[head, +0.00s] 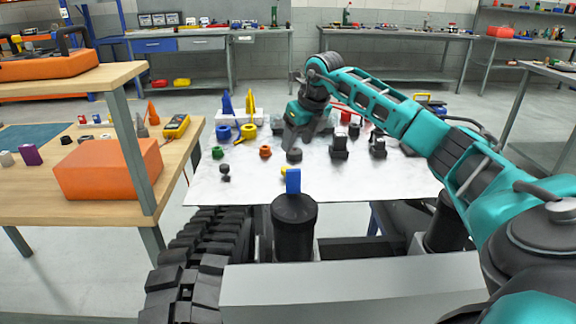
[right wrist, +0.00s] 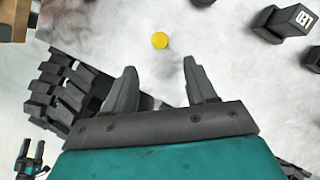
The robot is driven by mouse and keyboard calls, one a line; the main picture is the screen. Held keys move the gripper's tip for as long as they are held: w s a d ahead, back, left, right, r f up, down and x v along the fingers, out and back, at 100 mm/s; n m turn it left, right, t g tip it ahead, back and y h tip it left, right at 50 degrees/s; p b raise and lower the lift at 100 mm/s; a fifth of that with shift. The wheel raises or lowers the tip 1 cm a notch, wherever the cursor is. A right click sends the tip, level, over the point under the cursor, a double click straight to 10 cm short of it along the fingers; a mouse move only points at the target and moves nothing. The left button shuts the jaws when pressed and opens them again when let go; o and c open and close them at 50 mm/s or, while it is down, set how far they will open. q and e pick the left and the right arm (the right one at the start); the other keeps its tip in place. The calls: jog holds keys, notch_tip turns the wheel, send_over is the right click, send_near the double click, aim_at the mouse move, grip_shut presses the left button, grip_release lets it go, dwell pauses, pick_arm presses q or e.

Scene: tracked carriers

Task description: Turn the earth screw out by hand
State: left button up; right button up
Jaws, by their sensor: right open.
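I cannot tell for sure which piece is the earth screw. A small round yellow piece (right wrist: 160,40) lies on the white tabletop in the right wrist view, just beyond my fingertips and apart from them. In the head view a small yellow piece (head: 284,171) shows near the table's front edge, partly hidden by a blue upright piece (head: 293,181). My right gripper (head: 291,142) points down over the white table (head: 250,188). In the right wrist view its fingers (right wrist: 160,75) are apart with nothing between them.
Several small parts stand around the gripper, among them an orange ring (head: 265,151), a dark round piece (head: 294,155) and black blocks (head: 339,147). A black cylinder (head: 295,222) and a track (head: 200,250) are in front. A wooden bench (head: 110,210) stands left.

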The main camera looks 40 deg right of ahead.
jog(key=b+x, duration=0.1)
jog(key=x, duration=0.9)
jog(key=shift+f, duration=0.1)
grip_shut()
jog(key=shift+n, duration=0.5)
jog(key=shift+d+n+y+p, duration=0.1)
jog(key=shift+n+y+p, duration=0.5)
jog(key=shift+n, duration=0.5)
